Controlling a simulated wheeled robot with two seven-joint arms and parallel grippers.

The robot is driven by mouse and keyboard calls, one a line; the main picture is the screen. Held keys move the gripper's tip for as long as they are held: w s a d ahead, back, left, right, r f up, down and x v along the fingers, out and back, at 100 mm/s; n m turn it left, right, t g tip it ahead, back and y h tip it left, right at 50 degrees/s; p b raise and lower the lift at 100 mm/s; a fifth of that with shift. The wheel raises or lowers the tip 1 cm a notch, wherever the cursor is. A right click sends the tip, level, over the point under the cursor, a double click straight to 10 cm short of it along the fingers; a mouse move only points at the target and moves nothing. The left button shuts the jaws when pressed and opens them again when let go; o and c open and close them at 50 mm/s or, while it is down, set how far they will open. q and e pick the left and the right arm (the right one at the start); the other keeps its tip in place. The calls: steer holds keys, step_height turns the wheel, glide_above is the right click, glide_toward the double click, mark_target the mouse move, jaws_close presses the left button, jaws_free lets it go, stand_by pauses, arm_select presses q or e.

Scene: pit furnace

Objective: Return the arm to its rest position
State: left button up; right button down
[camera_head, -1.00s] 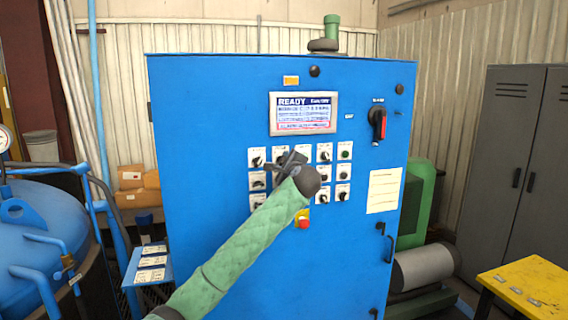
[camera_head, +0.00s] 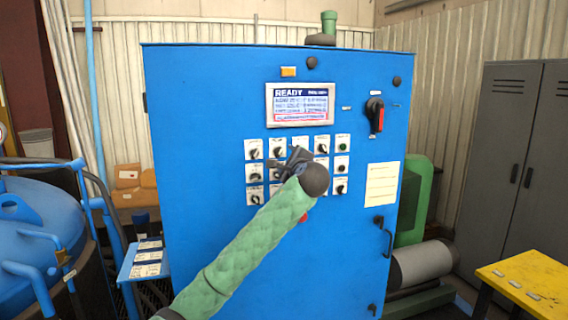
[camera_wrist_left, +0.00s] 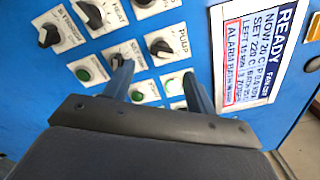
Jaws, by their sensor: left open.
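My left arm, in a green quilted sleeve, reaches up from the bottom of the head view. My left gripper (camera_head: 292,160) is in front of the knob panel of the blue control cabinet (camera_head: 220,250). In the left wrist view its two fingers (camera_wrist_left: 158,88) are apart with nothing held between them. They point at the rows of knobs and buttons; whether they touch the panel I cannot tell. The gripper hides some middle knobs in the head view. The display (camera_head: 300,104) above it reads READY, also seen in the wrist view (camera_wrist_left: 258,50). My right gripper is not in view.
A blue round vessel (camera_head: 40,225) with pipes stands at left. A yellow table (camera_head: 530,280) is at lower right, and grey lockers (camera_head: 505,150) stand behind it.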

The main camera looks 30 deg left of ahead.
arm_select(q)
steer(key=shift+v, duration=0.8)
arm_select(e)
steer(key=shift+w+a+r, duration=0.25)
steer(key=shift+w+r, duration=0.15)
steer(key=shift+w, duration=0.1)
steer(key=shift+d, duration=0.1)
